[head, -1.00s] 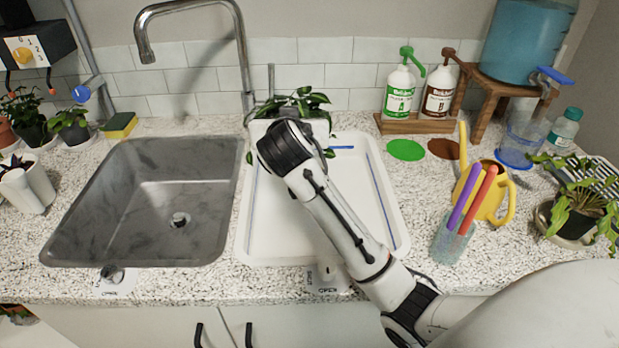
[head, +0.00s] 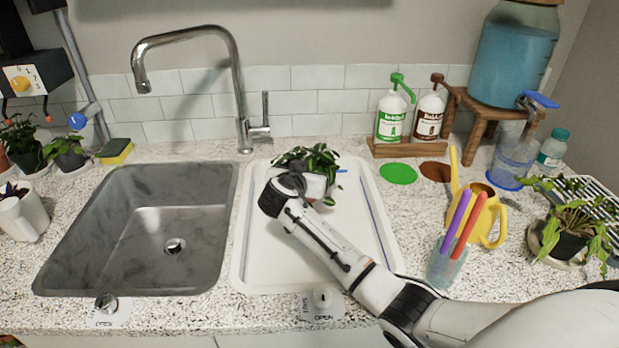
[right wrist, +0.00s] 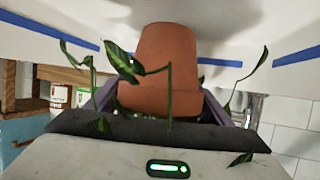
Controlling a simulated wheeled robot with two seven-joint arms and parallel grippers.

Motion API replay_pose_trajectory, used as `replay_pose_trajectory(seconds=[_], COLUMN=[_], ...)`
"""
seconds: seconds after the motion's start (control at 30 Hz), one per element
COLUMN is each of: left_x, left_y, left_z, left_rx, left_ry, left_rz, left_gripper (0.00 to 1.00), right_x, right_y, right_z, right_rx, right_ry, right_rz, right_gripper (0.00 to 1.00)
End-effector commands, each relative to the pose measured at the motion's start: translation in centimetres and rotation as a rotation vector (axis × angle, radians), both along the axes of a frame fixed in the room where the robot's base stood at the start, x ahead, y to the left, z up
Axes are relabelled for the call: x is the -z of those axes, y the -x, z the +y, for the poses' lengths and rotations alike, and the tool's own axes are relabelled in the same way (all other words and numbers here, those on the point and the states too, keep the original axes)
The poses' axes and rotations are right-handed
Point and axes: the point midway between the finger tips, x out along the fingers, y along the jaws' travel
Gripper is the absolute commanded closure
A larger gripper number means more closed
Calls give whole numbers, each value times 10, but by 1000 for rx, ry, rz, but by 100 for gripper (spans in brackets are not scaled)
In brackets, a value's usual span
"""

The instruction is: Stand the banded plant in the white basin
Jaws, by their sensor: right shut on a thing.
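The banded plant (head: 306,160), with dark green, light-marked leaves, is at the back of the white basin (head: 243,278) in the head view. In the right wrist view, which looks upside down, its terracotta pot (right wrist: 165,65) is upright, base towards the white surface. My right gripper (head: 312,184) is shut on the pot, its dark fingers on either side in the right wrist view (right wrist: 155,98). I cannot tell whether the base touches the basin floor. In the head view my gripper hides the pot. My left gripper is not in view.
A grey sink (head: 130,240) and tap (head: 240,95) are left of the basin. Two pump bottles (head: 392,115) stand behind right. A cup with pens (head: 445,265), a yellow watering can (head: 488,215) and another plant (head: 570,225) are to the right. The front of the basin looks clear.

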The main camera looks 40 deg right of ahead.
Motion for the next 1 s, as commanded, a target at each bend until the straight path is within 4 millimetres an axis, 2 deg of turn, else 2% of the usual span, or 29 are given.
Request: replay_pose_trajectory(seconds=[0.13, 0.57, 0.6, 0.67, 1.0], left_x=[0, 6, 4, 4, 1], left_y=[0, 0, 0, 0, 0], left_z=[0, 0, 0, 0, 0], left_rx=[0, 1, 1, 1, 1], left_ry=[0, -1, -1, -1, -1], left_rz=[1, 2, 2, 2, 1], left_gripper=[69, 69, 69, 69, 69], right_x=[18, 25, 25, 25, 23], right_y=[0, -1, 0, 0, 0], right_z=[0, 0, 0, 0, 0], right_rx=[-1, -1, 0, 0, -1], right_ry=[3, 2, 1, 1, 1], right_rz=[0, -2, 1, 1, 1], right_gripper=[62, 62, 19, 9, 7])
